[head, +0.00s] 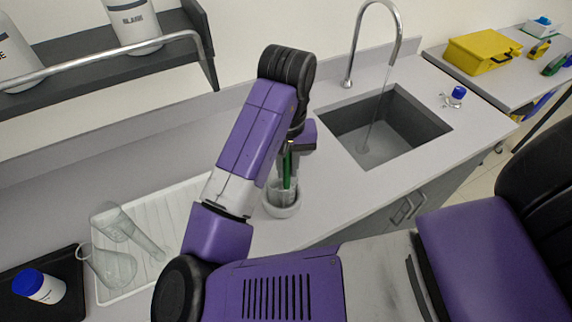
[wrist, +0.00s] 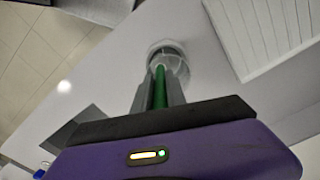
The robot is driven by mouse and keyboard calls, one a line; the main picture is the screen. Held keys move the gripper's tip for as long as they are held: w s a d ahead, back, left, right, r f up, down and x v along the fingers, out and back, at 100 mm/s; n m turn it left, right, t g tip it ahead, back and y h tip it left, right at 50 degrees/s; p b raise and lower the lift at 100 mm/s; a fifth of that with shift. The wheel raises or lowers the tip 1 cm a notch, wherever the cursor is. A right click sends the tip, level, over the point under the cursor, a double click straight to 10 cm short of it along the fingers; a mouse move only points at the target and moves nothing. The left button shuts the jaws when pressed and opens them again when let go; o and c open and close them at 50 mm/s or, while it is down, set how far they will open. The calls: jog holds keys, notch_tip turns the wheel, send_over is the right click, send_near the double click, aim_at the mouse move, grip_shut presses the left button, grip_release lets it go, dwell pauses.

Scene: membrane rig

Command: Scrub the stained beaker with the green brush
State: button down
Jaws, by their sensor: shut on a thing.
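The green brush (head: 288,166) stands roughly upright, its lower end inside a clear beaker (head: 281,193). The beaker sits in a pale round dish (head: 282,209) on the counter. My gripper (head: 290,148) is shut on the upper part of the brush, above the beaker. In the wrist view the green brush handle (wrist: 160,88) runs between my fingers (wrist: 158,90) down into the beaker (wrist: 168,58). The brush head and any stain on the beaker cannot be made out.
A sink (head: 385,125) with running water lies to the right. A white drying rack (head: 175,215) holds glassware at left, beside a dark tray (head: 70,300) with a blue-capped jar (head: 40,286). A small blue-capped bottle (head: 456,96) stands right of the sink. Counter near the dish is clear.

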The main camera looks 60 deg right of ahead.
aim_at(287, 157)
jog(key=shift+r, duration=1.85)
jog(key=shift+f+b, duration=1.1)
jog(key=shift+f, duration=0.95)
jog(key=shift+w+r, duration=0.1)
jog(key=shift+w, duration=0.1)
